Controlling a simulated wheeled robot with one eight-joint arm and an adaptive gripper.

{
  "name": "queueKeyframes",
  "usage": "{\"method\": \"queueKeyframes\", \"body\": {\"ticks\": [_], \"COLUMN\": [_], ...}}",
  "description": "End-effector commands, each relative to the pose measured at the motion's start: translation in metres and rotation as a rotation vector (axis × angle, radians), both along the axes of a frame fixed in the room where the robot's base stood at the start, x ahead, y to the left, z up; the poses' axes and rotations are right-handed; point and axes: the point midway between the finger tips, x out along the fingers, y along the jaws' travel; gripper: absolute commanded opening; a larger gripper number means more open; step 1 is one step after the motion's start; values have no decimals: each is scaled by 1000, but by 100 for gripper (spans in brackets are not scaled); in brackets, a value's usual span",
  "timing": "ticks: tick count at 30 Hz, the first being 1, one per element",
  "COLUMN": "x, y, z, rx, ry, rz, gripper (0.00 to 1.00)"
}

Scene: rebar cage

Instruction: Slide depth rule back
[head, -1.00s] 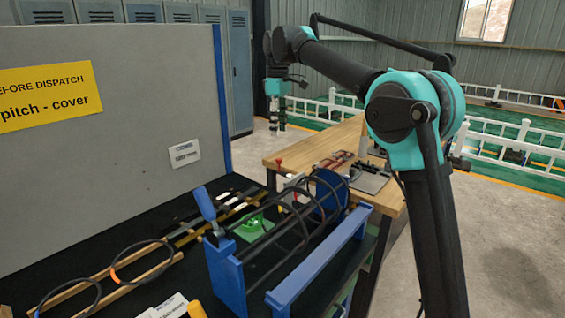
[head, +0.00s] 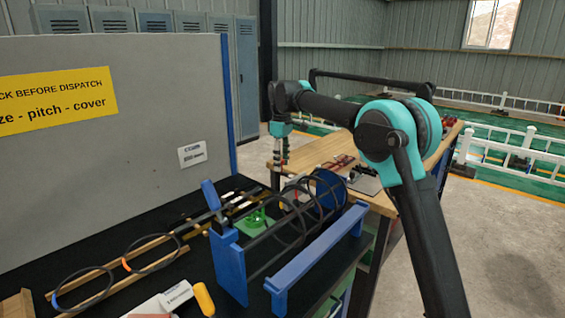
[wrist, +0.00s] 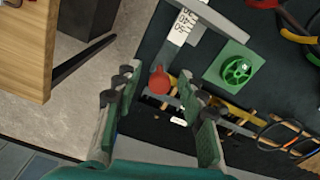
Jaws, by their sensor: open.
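What looks like the depth rule is a grey bar with a printed white label (wrist: 178,30), a wide grey crosspiece (wrist: 205,12) and a red knob (wrist: 158,80) at its near end, in the wrist view. It lies on the dark bench top. My gripper (wrist: 158,76) is open and empty, its fingers on either side of the red knob in the picture; I cannot tell the height gap. In the head view my gripper (head: 281,153) points down over the far end of the dark bench, where the rule is hard to make out.
A green block with a round wheel (wrist: 237,70) lies right of the rule. The rebar cage (head: 290,220) stands in a blue frame (head: 320,255) nearer the head camera. A grey board (head: 130,170) rises at left. A wooden table (head: 320,150) stands behind.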

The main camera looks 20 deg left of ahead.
Motion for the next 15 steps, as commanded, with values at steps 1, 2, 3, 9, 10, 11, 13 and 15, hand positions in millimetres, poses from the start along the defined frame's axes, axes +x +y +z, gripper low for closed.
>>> {"method": "queueKeyframes", "body": {"ticks": [1,2,3,9,10,11,13,15], "x": [0,0,0,0,0,0,0,0], "y": [0,0,0,0,0,0,0,0], "z": [0,0,0,0,0,0,0,1], "rx": [0,0,0,0,0,0,0,0], "ry": [0,0,0,0,0,0,0,0], "rz": [0,0,0,0,0,0,0,0], "gripper": [41,41,37,12,8,5,0,0]}}
